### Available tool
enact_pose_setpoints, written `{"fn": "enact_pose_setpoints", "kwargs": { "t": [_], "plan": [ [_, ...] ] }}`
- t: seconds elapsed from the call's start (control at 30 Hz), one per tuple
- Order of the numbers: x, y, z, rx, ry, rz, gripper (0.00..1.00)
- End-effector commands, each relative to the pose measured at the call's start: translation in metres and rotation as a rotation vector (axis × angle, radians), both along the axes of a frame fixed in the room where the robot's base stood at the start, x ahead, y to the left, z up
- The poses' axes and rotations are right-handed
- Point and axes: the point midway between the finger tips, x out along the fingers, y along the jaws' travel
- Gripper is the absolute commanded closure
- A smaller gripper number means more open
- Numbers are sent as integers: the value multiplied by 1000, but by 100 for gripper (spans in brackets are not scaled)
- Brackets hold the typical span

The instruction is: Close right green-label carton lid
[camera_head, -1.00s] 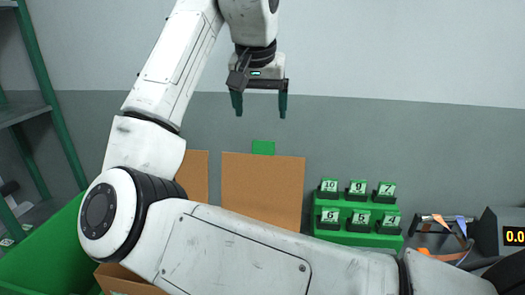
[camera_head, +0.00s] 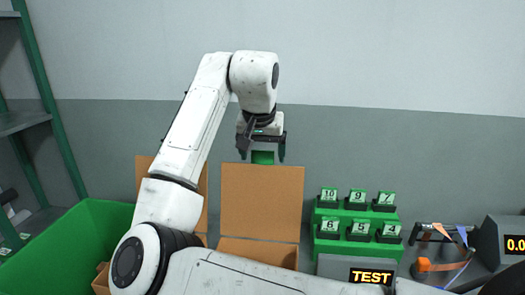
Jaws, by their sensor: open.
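A second raised brown lid (camera_head: 144,172) stands to the left, mostly behind my arm.
A green bin (camera_head: 75,235) is at the left, beside a shelf rack (camera_head: 40,110). Green stands with numbered blocks (camera_head: 358,220) are at the right. A TEST display (camera_head: 371,276) and a grey device with an orange strap (camera_head: 440,266) stand near them.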

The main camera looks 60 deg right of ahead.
Motion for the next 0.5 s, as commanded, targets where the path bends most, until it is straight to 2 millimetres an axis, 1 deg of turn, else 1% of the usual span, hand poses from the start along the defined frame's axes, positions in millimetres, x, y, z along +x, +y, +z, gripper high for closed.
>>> {"fn": "enact_pose_setpoints", "kwargs": {
  "t": [0.2, 0.5],
  "plan": [
    [0, 0, 0, 0, 0, 0, 15],
    [0, 0, 0, 0, 1, 0, 44]
  ]
}}
